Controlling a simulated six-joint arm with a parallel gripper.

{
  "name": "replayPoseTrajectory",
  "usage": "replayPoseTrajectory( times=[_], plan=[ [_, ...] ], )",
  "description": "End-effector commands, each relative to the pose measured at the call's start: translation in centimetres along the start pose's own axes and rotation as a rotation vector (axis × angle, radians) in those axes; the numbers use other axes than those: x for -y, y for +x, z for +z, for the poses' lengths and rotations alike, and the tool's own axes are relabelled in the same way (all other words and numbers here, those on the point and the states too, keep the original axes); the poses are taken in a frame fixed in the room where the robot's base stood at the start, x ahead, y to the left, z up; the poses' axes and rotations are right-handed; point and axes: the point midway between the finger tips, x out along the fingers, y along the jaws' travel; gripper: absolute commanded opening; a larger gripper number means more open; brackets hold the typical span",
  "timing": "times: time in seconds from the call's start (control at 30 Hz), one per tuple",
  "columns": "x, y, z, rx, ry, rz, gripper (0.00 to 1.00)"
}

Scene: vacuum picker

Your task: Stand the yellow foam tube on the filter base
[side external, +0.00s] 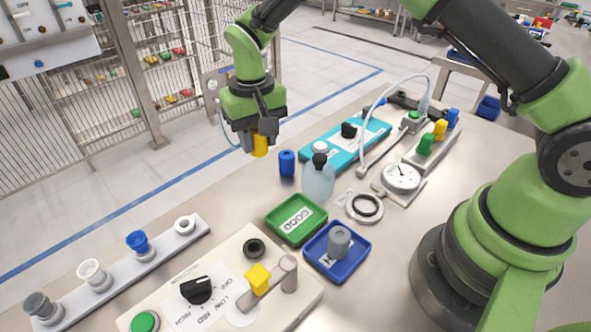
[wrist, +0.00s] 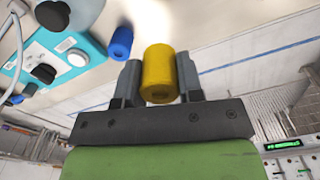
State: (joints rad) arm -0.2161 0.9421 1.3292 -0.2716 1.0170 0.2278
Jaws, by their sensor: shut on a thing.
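My gripper (side external: 256,137) is shut on the yellow foam tube (side external: 260,146) and holds it in the air towards the back left, above the table's far side. In the wrist view the tube (wrist: 158,70) sits between the two grey fingers of the gripper (wrist: 158,82), its round end showing. I cannot tell for sure which part is the filter base; a flat light plate with a black ring (side external: 365,207) lies on the table right of the bottle, and nothing stands on it.
A blue cylinder (side external: 287,162) stands near a clear bottle (side external: 318,183) with a black cap. A green GOOD tray (side external: 285,228) and a blue tray (side external: 312,261) holding a grey cylinder (side external: 340,240) lie in front. A gauge (side external: 401,176), a teal unit (side external: 333,147) and a control panel (side external: 228,318) surround them.

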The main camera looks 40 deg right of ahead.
Motion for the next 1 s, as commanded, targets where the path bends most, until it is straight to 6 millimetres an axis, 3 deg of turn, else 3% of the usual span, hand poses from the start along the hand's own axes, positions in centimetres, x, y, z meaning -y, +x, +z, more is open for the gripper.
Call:
replayPoseTrajectory(
  times=[0.17,0.37,0.7,1.0],
  plan=[
    [-0.5,-0.6,0.2,0.001,-0.001,0.001,0.12],
    [-3.7,-0.8,1.9,0.003,-0.007,0.004,0.12],
    [-11.2,-1.4,8.8,0.001,-0.017,0.001,0.12],
    [-14.2,-1.7,13.7,-0.002,-0.020,0.000,0.12]
  ],
)
